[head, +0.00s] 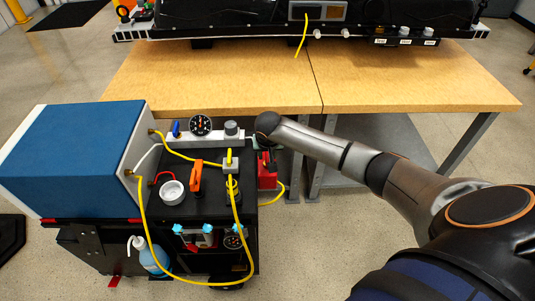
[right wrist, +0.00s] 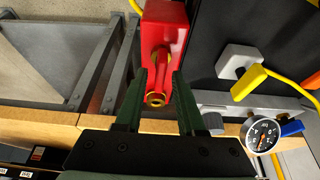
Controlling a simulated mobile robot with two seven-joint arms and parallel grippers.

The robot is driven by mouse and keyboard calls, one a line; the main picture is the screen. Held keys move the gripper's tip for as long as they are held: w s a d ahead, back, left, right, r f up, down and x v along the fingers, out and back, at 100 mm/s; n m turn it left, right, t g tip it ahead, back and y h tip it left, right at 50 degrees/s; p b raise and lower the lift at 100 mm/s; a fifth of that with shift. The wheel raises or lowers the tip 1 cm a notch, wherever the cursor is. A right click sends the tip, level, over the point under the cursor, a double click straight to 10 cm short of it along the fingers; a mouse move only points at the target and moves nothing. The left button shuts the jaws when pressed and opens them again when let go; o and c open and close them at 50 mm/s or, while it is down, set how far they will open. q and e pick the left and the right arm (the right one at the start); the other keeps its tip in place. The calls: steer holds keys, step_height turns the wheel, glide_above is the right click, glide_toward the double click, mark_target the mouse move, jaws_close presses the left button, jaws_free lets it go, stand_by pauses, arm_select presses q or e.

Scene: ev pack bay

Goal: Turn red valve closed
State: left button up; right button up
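A red valve body (head: 267,173) hangs at the right side of the black cart, partly hidden by my right arm. My left gripper is not in view.
The black cart top (head: 210,203) carries a pressure gauge (head: 201,125), a yellow-handled valve (head: 230,163), an orange handle (head: 195,178), a white cup (head: 172,192) and yellow hoses. A blue box (head: 75,150) stands left. The wooden table (head: 400,80) behind has a clear front part.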

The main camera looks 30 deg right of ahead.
jaws_close()
